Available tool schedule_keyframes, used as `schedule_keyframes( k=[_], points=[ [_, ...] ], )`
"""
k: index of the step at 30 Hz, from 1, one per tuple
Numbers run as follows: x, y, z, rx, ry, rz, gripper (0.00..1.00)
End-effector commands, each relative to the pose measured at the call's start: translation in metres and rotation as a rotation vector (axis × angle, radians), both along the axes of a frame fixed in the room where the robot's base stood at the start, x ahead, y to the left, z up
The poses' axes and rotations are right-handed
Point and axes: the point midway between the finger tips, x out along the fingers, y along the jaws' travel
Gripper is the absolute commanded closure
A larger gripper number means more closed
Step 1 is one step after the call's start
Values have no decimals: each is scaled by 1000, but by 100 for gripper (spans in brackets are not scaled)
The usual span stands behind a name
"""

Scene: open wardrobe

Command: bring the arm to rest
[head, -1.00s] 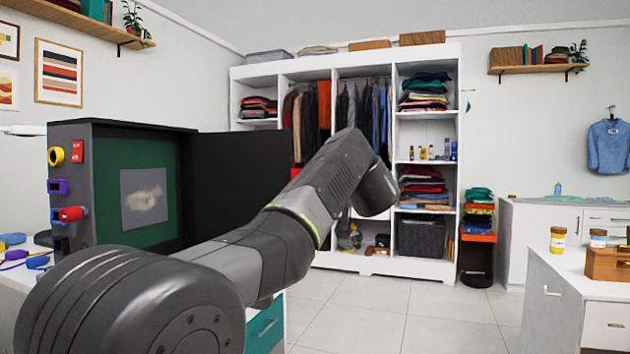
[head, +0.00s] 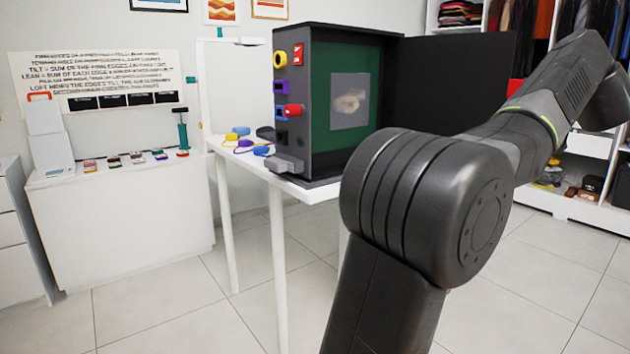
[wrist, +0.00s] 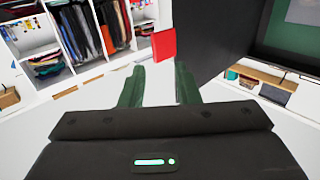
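My gripper (wrist: 158,86) shows in the wrist view. Its two green fingers stand apart with nothing between them, so it is open and empty. Beyond the fingers I see the pale floor and the wardrobe (wrist: 92,68) with hanging clothes. In the head view my arm rises from the lower middle and reaches to the upper right, bent at the elbow. The gripper itself is outside the head view.
A dark open cabinet (head: 318,122) with a green inside and an open black door (head: 455,85) stands on a white table (head: 322,190), behind my arm. The wardrobe (head: 592,212) is at the right. A white counter (head: 120,215) stands at the left. Floor between is clear.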

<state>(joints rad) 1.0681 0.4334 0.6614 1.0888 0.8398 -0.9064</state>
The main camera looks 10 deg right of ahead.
Motion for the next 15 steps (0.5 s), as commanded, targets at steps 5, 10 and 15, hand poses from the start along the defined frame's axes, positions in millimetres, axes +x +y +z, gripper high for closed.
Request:
schedule_keyframes(
  k=[5, 10, 15],
  points=[
    [32, -11, 0, -1, 0, 1, 71],
    [51, -19, 1, -1, 0, -1, 71],
    [59, -23, 1, -2, -2, -2, 71]
  ],
)
